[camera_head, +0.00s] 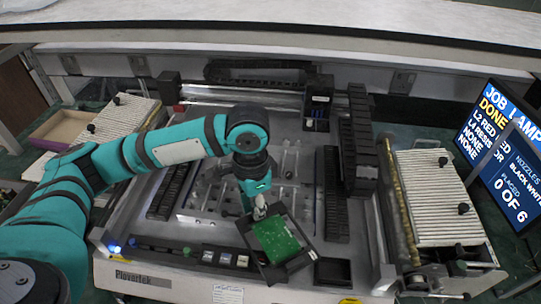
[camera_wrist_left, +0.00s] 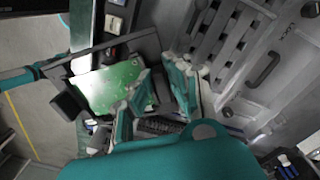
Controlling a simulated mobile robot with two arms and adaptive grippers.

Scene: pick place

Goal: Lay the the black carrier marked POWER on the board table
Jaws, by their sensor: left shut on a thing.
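My left gripper (camera_head: 260,208) is shut on the edge of a black carrier (camera_head: 301,262) that frames a green circuit board (camera_head: 277,240). The carrier hangs tilted over the front edge of the machine, in front of the board table (camera_head: 195,205), a grey metal plate with slots and fittings. No POWER marking is readable on the carrier. In the left wrist view the gripper fingers (camera_wrist_left: 162,85) are beside the carrier (camera_wrist_left: 148,46), and the green board (camera_wrist_left: 105,88) shows in it. My right gripper is not in view.
Black racks (camera_head: 333,195) stand right of the table, and another (camera_head: 170,190) left. Ribbed feeders (camera_head: 432,195) flank the machine. Small switches and bins (camera_head: 225,258) line the front ledge. A lamp screen (camera_head: 505,150) at right reads "PLACED 0 OF 6".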

